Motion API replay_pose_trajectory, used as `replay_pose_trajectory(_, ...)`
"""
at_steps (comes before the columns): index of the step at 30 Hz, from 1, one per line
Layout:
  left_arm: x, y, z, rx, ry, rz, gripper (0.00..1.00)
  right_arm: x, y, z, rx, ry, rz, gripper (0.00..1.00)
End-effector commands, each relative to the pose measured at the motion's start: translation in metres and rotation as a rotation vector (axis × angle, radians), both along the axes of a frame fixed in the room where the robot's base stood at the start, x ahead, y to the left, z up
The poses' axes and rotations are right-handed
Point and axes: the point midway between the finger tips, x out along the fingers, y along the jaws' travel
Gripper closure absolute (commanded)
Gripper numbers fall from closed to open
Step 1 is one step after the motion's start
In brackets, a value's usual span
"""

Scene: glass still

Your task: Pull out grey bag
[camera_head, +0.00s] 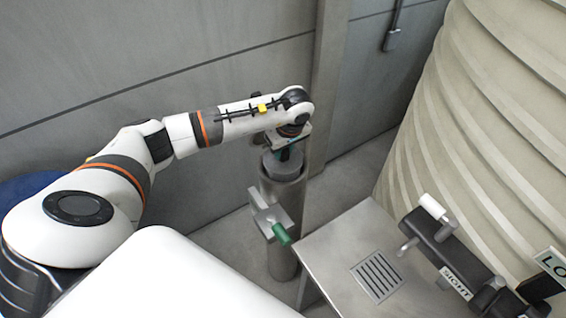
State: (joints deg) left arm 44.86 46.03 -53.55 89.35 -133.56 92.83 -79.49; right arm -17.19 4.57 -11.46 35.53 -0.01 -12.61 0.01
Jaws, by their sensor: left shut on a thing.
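The grey bag (283,169) shows as a grey rounded mass at the open top of an upright metal cylinder (284,204). Its lower part is hidden inside the cylinder. My left gripper (287,153) points down right above the cylinder's mouth and is shut on the top of the grey bag. The fingertips are small and partly hidden by the wrist. My right gripper is not in view.
A clamp with a green handle (281,234) sticks out from the cylinder's front. A metal table (335,246) with a slotted drain (378,275) and a black fitting labelled SIGHT (434,243) stands at right. A large ribbed tank (490,110) rises behind it. A grey wall (150,60) is close behind.

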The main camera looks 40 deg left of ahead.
Motion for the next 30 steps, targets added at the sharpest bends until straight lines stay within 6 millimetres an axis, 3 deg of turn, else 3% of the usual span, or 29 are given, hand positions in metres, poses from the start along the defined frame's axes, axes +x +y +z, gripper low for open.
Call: replay_pose_trajectory(30,0.000,0.000,0.051,0.001,0.000,0.000,1.00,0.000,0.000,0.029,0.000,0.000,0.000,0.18)
